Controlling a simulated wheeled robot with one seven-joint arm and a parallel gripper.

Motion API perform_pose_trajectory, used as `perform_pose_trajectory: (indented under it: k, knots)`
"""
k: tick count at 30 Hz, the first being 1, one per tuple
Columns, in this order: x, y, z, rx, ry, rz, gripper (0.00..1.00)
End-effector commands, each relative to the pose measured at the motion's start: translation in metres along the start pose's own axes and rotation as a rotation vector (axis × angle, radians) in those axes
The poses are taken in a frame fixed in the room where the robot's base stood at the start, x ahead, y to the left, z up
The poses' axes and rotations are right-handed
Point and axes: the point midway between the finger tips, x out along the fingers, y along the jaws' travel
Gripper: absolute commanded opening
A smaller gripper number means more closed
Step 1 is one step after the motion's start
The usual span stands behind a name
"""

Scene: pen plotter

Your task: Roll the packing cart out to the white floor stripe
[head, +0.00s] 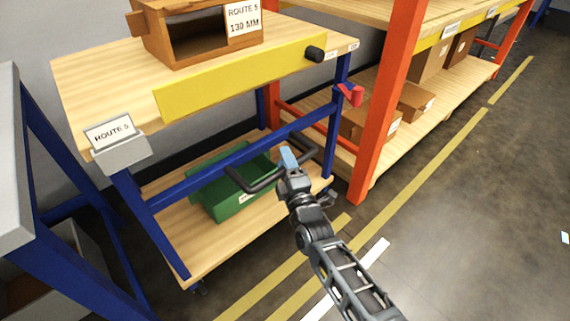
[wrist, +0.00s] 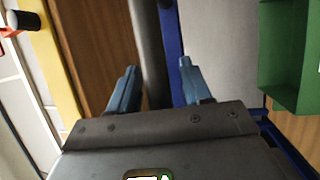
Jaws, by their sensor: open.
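The packing cart (head: 110,66) has a blue frame, two wooden shelves, a yellow front panel (head: 235,82) and a ROUTE 5 sign. It stands by the wall, at the left in the head view. A dark bar handle (head: 262,185) sticks out from its front. My gripper (head: 289,158) is at the right part of this handle, jaws open. In the wrist view, a dark grey bar lies between the spread blue fingers (wrist: 156,82); whether they touch it I cannot tell. The white floor stripe (head: 346,281) lies in front of the cart, partly hidden by my arm.
An open wooden box (head: 200,38) marked ROUTE 5 sits on the cart's top and a green crate (head: 222,198) on its lower shelf. An orange rack (head: 385,100) stands close right, a blue-legged table (head: 45,235) close left. Yellow lines (head: 420,170) cross the floor. Open floor (head: 480,240) lies right.

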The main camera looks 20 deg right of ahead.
Motion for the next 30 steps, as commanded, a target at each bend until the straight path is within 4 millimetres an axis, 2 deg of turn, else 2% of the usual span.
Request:
perform_pose_trajectory:
  k: [9,24,30]
  knots:
    - [0.0026,0.0001,0.0001,0.0,0.0,-0.001,0.48]
    - [0.0023,-0.0002,0.0,0.0,0.0,-0.001,0.0]
    - [0.0022,-0.0003,0.0,0.0,0.0,-0.001,0.0]
